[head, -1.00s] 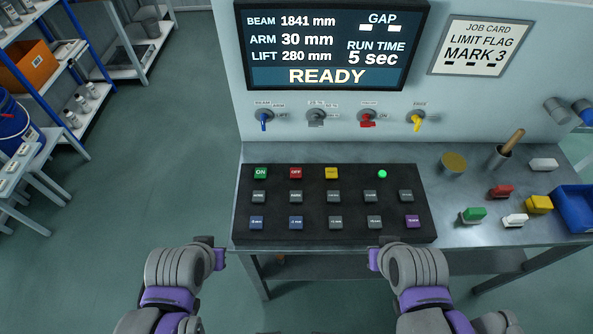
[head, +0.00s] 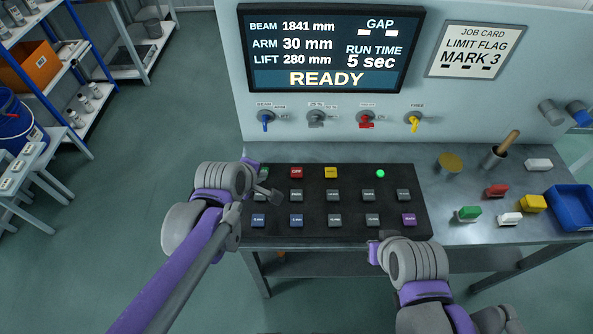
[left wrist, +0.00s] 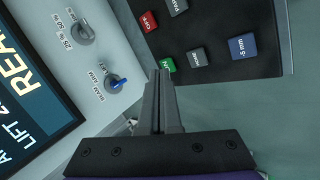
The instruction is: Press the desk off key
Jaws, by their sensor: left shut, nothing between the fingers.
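The desk's red OFF key (head: 296,173) sits in the back row of the black key panel (head: 330,232), just right of the green ON key (head: 263,172), which is partly hidden by my left arm. My left gripper (head: 275,197) is shut and empty, above the panel's left side, left of and nearer than the OFF key. In the left wrist view, the red OFF key (left wrist: 148,21) lies beyond the shut fingers (left wrist: 164,75), whose tips overlap the ON key (left wrist: 167,65). My right gripper (head: 376,252) is at the panel's front edge; its fingers are not clear.
The screen (head: 330,48) reads READY, with a row of switches below it, including a blue one (head: 265,122). A green lamp (head: 380,174) is lit on the panel. Loose coloured blocks and a blue bin (head: 574,208) are on the right of the desk.

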